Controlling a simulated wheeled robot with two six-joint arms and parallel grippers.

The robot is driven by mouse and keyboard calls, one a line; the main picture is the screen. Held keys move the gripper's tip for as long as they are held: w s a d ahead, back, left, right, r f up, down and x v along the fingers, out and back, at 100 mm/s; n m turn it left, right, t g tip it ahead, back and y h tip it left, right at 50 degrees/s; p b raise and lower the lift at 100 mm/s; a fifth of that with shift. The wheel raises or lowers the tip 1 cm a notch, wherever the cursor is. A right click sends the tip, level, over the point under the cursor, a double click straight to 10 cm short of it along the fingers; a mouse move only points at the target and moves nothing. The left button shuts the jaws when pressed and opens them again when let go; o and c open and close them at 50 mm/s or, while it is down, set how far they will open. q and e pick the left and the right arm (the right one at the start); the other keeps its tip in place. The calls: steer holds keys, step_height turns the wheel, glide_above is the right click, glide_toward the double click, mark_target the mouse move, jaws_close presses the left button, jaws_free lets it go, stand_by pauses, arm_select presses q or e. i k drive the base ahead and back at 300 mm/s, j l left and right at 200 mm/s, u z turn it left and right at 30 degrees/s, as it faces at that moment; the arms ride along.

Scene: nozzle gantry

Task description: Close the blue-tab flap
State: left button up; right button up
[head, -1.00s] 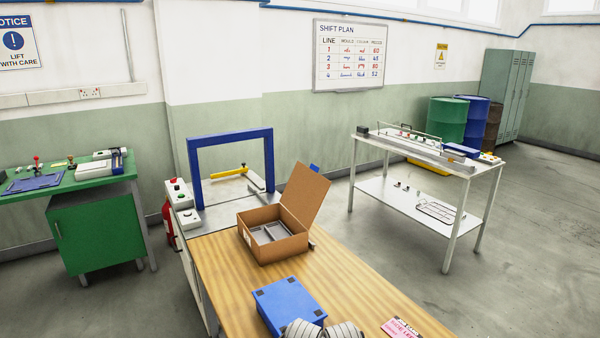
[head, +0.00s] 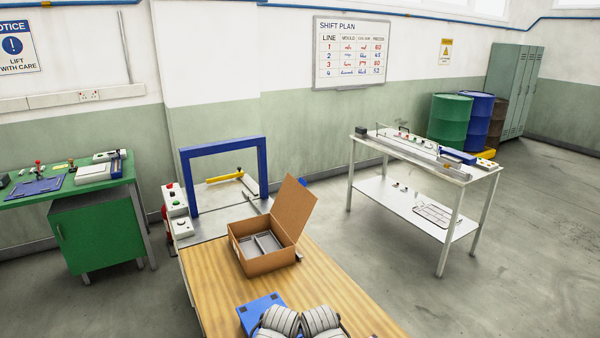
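An open brown cardboard box (head: 262,261) stands on the wooden bench, with grey dividers inside. Its flap (head: 291,213) stands up, tilted back to the right, with a blue tab (head: 304,181) partly showing behind its top edge.
The wooden bench (head: 215,280) also carries a blue case (head: 259,302), partly covered by grey ribbed shapes at the bottom edge. A blue gantry frame (head: 222,145) and a control box (head: 180,228) stand behind the cardboard box. Open floor lies between the bench and white table (head: 407,200).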

mark_target(294, 204)
steer(key=k, duration=0.65)
steer(key=z, duration=2.25)
steer(key=i+j, duration=0.15)
steer(key=i, duration=1.15)
steer(key=i+u, duration=0.25)
steer(key=i, duration=0.6)
steer(key=i+l+u, duration=0.1)
steer(key=i+u, duration=0.15)
steer(key=i, duration=0.55)
steer(key=i+j+u, duration=0.1)
steer(key=i+u, duration=0.55)
steer(key=u, duration=0.2)
steer(key=i+l+u, duration=0.15)
steer(key=i+u, duration=0.3)
steer(key=i+j+u, duration=0.25)
steer(key=u, duration=0.2)
steer(key=i+j+u, duration=0.1)
steer(key=i+u, duration=0.55)
steer(key=u, duration=0.2)
steer(key=i+u, duration=0.4)
steer(key=k, duration=0.1)
